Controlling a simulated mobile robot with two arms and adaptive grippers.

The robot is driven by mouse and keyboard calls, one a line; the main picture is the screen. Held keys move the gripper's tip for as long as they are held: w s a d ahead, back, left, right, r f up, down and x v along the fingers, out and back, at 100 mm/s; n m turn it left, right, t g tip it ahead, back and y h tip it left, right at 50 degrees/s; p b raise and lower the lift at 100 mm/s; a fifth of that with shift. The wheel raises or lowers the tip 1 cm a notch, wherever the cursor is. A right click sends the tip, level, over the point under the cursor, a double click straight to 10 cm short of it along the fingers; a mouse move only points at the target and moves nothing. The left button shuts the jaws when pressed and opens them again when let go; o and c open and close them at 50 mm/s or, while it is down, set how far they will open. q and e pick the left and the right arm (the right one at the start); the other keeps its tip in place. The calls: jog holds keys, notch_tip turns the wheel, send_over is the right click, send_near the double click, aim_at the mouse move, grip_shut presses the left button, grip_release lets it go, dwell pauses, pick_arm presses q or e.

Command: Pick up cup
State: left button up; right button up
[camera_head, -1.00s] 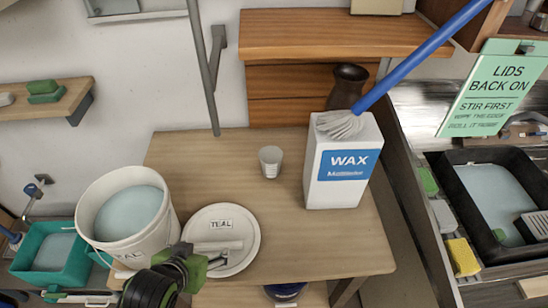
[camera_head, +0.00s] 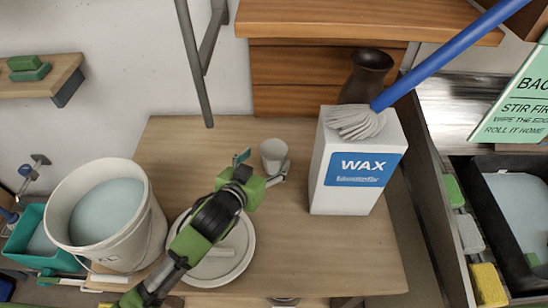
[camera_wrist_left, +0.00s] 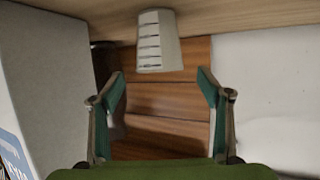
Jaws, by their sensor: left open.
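The cup (camera_head: 273,154) is small and pale and stands on the wooden table beside the wax box. In the left wrist view the cup (camera_wrist_left: 158,42) shows at the top centre with dark lines on its side, the view being upside down. My left gripper (camera_head: 262,166) is open just in front of the cup in the head view. In the left wrist view the two fingers of the left gripper (camera_wrist_left: 161,84) are spread with nothing held between them. The cup's lower part is partly hidden in the head view. My right gripper is not in view.
A white bucket (camera_head: 150,235) and a round lid (camera_head: 240,262) lie to the left. The table (camera_head: 340,255) is clear at the front right.

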aim_at(278, 146)
pick_arm(q)
jog(key=shift+w+d+f, duration=0.2)
jog(key=shift+w+d, duration=0.05)
jog(key=shift+w, duration=0.35)
jog(key=shift+w+d, duration=0.1)
jog(key=shift+w, duration=0.05)
jog(key=shift+w+d+p, duration=0.1)
jog(key=shift+w+p, duration=0.25)
jog(key=shift+p, duration=0.1)
jog(key=p+x, duration=0.1)
jog(key=x, duration=0.2)
jog(key=shift+w+d, duration=0.1)
jog(key=shift+d, duration=0.05)
jog(key=shift+w+d+f, duration=0.15)
jog(key=shift+w+f, duration=0.15)
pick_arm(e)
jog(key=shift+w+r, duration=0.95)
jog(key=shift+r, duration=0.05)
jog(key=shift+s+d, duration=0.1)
pick_arm(q)
jog(key=c, duration=1.1)
